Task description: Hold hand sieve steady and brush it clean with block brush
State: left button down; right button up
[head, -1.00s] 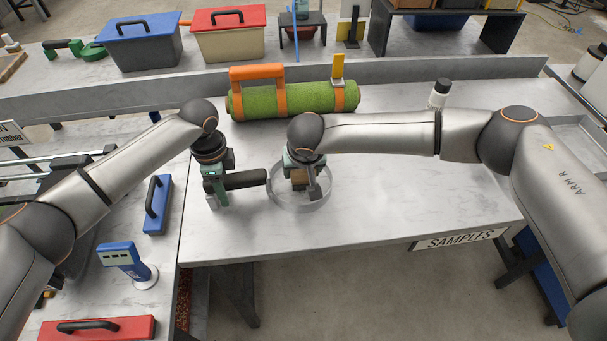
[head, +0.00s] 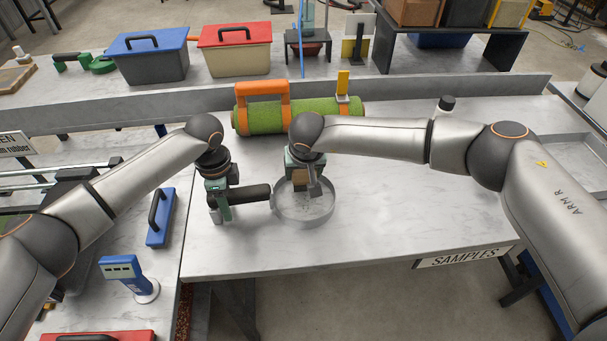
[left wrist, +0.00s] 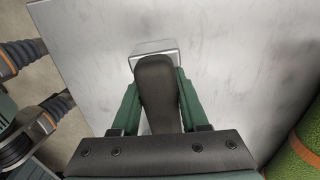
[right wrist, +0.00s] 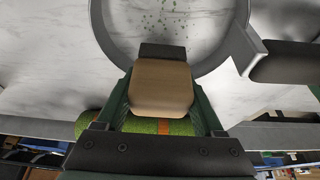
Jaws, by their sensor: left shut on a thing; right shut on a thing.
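The hand sieve is a round grey ring (head: 331,211) on the right half-way up the bench, with a dark handle (head: 250,194) pointing left. My left gripper (head: 219,205) is shut on that handle; the left wrist view shows the dark grip (left wrist: 157,88) between its green fingers. My right gripper (head: 303,172) is shut on the block brush, whose wooden block (right wrist: 160,88) shows in the right wrist view. The brush is at the far side of the ring (right wrist: 103,28). Green specks (right wrist: 160,18) lie inside the ring. Bristle contact with the mesh is hidden.
A green turf roll (head: 318,114) with orange straps lies behind the sieve, before a low grey wall (head: 420,91). A blue case (head: 161,217) and a blue meter (head: 128,276) stand left. The bench front right of the sieve is clear.

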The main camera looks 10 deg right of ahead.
jog(key=shift+r, duration=2.55)
jog(key=shift+r, duration=0.1)
jog(key=shift+r, duration=1.4)
jog(key=d+m+h, duration=0.2)
jog(key=d+m, duration=0.2)
jog(key=d, duration=1.9)
jog(key=shift+m, duration=0.3)
jog(key=f, duration=0.2)
jog(key=d+f, duration=0.1)
jog(key=f, duration=0.3)
jog(key=shift+w+d+f, duration=0.1)
jog(key=shift+w+d, duration=0.15)
jog(key=shift+w, duration=0.05)
jog(key=shift+f, duration=2.15)
